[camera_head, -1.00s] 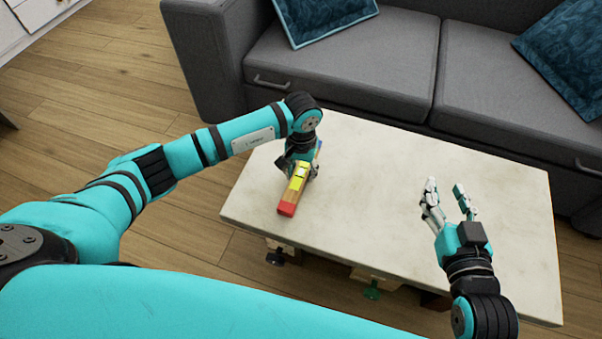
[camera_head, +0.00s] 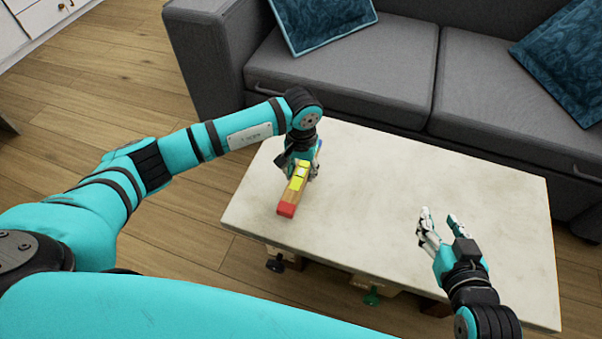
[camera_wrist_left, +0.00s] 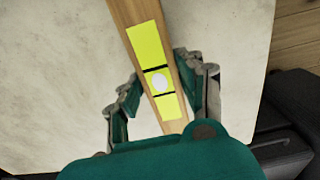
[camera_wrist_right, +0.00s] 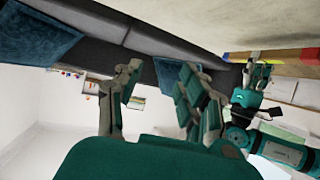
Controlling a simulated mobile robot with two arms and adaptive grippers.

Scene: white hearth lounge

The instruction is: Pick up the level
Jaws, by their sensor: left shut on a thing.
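The level (camera_head: 293,194) is a wooden bar with a yellow vial section and a red end. It is at the left part of the pale coffee table (camera_head: 390,190), its red end towards me. My left gripper (camera_head: 301,168) reaches down from above and is shut on the level. In the left wrist view the level (camera_wrist_left: 134,18) runs between the two fingers. I cannot tell whether it touches the table. The level also shows at the upper right of the right wrist view (camera_wrist_right: 290,54). My right gripper (camera_head: 438,217) is open and empty over the table's right part.
A grey sofa (camera_head: 350,65) with blue cushions (camera_head: 565,60) stands behind the table. The tabletop between my grippers is clear. Clamp-like items with dark and green knobs (camera_head: 373,298) show below the table's front edge. Wooden floor (camera_head: 100,110) lies to the left.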

